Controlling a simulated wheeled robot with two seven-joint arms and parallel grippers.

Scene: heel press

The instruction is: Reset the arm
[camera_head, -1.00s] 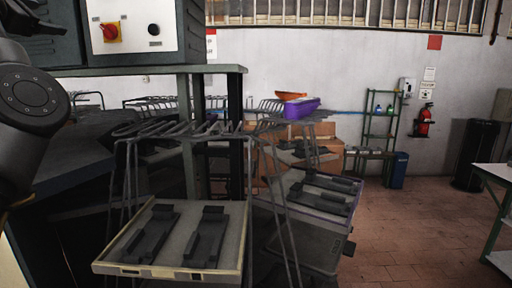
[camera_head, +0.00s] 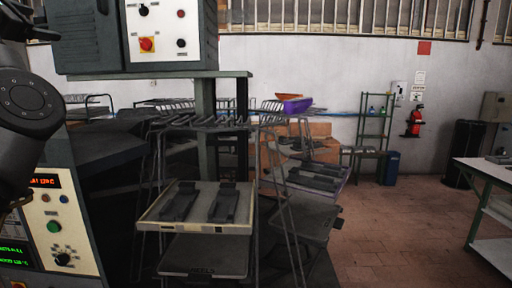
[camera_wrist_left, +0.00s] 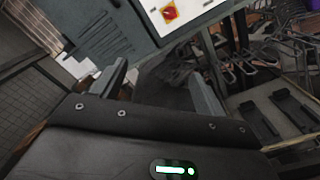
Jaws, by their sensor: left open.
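My left arm comes in at the left edge of the head view, raised in front of the machine. My left gripper (camera_head: 16,24) is only partly seen there, dark and cut off by the top left corner. In the left wrist view the two fingers of my left gripper (camera_wrist_left: 155,70) stand wide apart with nothing between them. Beyond them is the grey machine housing (camera_wrist_left: 105,45). My right gripper is not in view.
A grey control box (camera_head: 160,35) with a red switch overhangs the rack. A lit control panel (camera_head: 60,225) stands at lower left. A tray (camera_head: 165,222) holds dark heel-shaped parts. A white table (camera_head: 490,172) is at right; the floor (camera_head: 400,225) before it is clear.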

